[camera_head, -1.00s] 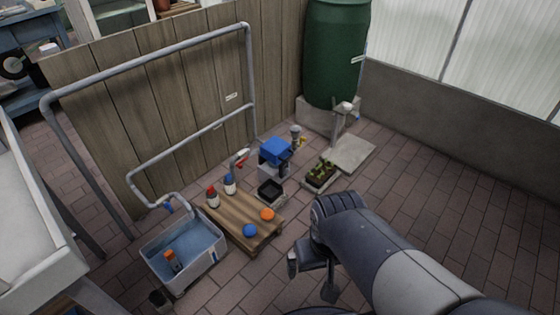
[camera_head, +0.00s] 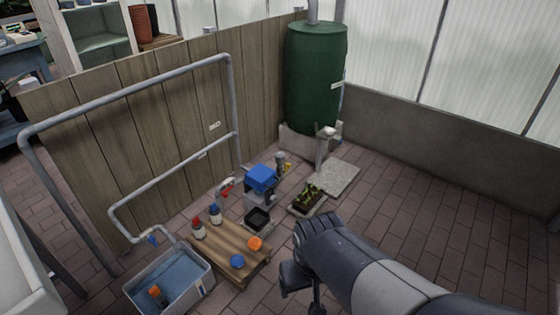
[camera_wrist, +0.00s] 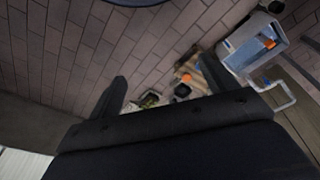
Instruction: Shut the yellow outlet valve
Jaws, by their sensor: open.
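A small yellow valve handle (camera_head: 287,167) shows beside a grey upright fitting (camera_head: 280,158), just right of the blue-topped pump box (camera_head: 261,178) by the wooden fence. It is tiny in the head view, and its exact angle cannot be told. I cannot make it out in the wrist view. My gripper (camera_head: 300,288) is in front of and below it in the head view, well apart from it. In the wrist view my gripper (camera_wrist: 162,74) has its two dark fingers spread, with nothing held between them.
A water basin (camera_head: 196,288) is at the front left. A plant tray (camera_head: 300,209), concrete slab (camera_head: 335,177) and green barrel (camera_head: 315,80) stand behind. Brick floor at right is clear.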

